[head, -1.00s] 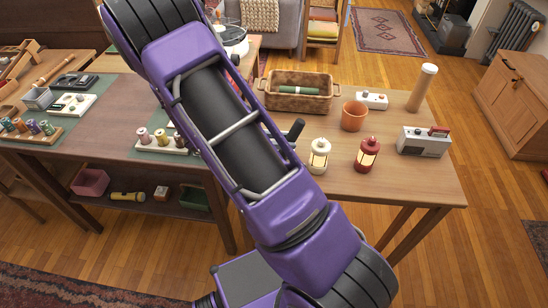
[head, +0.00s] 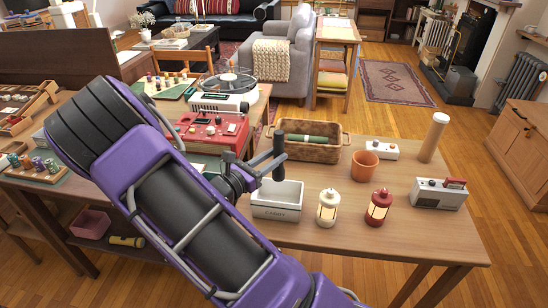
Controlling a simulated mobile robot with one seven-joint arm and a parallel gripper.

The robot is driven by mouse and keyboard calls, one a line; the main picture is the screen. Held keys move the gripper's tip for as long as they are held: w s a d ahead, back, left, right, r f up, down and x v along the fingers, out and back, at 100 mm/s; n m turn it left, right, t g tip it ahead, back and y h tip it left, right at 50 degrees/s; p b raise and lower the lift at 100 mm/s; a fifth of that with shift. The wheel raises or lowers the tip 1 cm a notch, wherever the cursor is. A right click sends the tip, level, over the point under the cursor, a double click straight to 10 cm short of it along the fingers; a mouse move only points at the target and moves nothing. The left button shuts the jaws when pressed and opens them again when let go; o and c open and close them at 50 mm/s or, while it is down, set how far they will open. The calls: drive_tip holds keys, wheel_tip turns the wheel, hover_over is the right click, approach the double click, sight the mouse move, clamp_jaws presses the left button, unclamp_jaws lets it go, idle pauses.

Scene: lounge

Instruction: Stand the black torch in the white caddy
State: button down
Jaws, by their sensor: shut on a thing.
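My gripper (head: 272,160) is shut on the black torch (head: 279,149), with the arm reaching in from the lower left. The torch is held about upright over the caddy. Its lower end overlaps the caddy's opening in the head view; I cannot tell whether it is inside or just above, or whether it touches the caddy.
Behind are a wicker basket (head: 301,151), a terracotta pot (head: 364,166) and a red device (head: 215,131). A radio (head: 439,195) stands at right. The table's front right is clear.

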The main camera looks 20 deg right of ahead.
sight(274, 172)
drive_tip(key=shift+f+b, duration=1.75)
drive_tip(key=shift+f, duration=3.1)
drive_tip(key=c, duration=0.5)
unclamp_jaws()
drive_tip(key=p+v, duration=0.1)
drive_tip(key=v, duration=1.6)
drive_tip(key=shift+a, duration=0.25)
drive_tip(key=shift+r, duration=0.1)
